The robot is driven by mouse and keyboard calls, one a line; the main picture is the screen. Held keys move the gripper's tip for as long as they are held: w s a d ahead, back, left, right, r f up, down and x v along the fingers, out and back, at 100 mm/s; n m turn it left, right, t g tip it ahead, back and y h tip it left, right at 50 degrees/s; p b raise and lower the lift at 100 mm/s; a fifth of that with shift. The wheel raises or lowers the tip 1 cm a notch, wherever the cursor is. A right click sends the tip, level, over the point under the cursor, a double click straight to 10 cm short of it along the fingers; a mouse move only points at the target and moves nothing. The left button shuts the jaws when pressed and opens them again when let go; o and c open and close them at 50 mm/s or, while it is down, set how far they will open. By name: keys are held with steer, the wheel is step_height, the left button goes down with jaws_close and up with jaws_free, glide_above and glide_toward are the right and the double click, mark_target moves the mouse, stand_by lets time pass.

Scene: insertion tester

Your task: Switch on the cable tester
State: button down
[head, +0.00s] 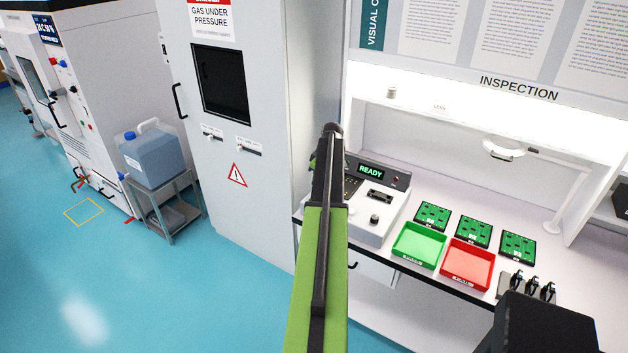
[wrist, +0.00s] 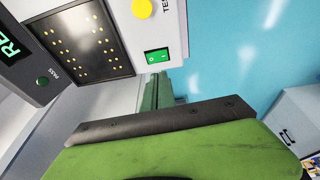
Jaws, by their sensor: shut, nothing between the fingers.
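The cable tester (head: 367,228) is a light grey box at the left end of the inspection bench. Its display (head: 371,172) glows green and reads READY. In the wrist view a green rocker switch (wrist: 157,57) sits on the tester's panel near its edge, below a round yellow button (wrist: 142,8) marked TEST. My gripper (wrist: 156,90) is shut and empty, its tip just below the switch in the picture; I cannot tell whether it touches the panel. In the head view my arm hides the tester's left side, the switch and most of my gripper.
A green tray (head: 419,245) and a red tray (head: 467,264) lie right of the tester, with green circuit boards (head: 473,232) behind. Connectors (head: 531,284) stand farther right. A tall grey cabinet (head: 240,150) stands close left of the bench. Blue floor is free in front.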

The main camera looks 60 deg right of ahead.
steer(key=p+v, duration=0.5)
steer(key=v, duration=0.2)
steer(key=shift+a, duration=0.3)
steer(key=shift+s, duration=0.1)
